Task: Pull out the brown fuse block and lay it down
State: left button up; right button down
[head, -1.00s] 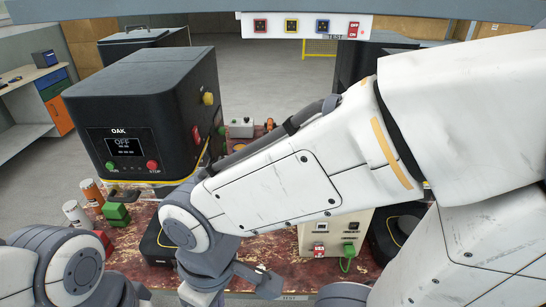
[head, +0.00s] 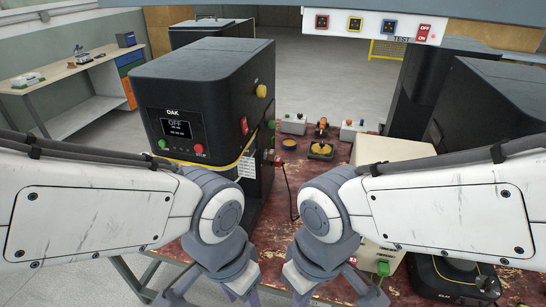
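I cannot make out a brown fuse block in the head view; my arms hide much of the near bench. The black OAK machine (head: 205,85) stands left of centre, its display reading OFF. Its right side carries a red switch (head: 244,126) and a yellow knob (head: 262,91). My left gripper (head: 215,293) and my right gripper (head: 335,291) hang low at the bottom edge, side by side and apart. Their fingertips are cut off or hidden, so I cannot tell their opening. I see nothing held in either.
The worn red bench (head: 285,165) has some clear surface right of the OAK machine. A cream box (head: 392,149) stands behind my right forearm. Small boxes with buttons (head: 294,124) stand at the back. A black ELAI-like labelled unit (head: 445,283) is at lower right.

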aim_at(271, 155)
jog(key=u, duration=1.35)
jog(key=i, duration=0.95)
jog(key=z, duration=2.9)
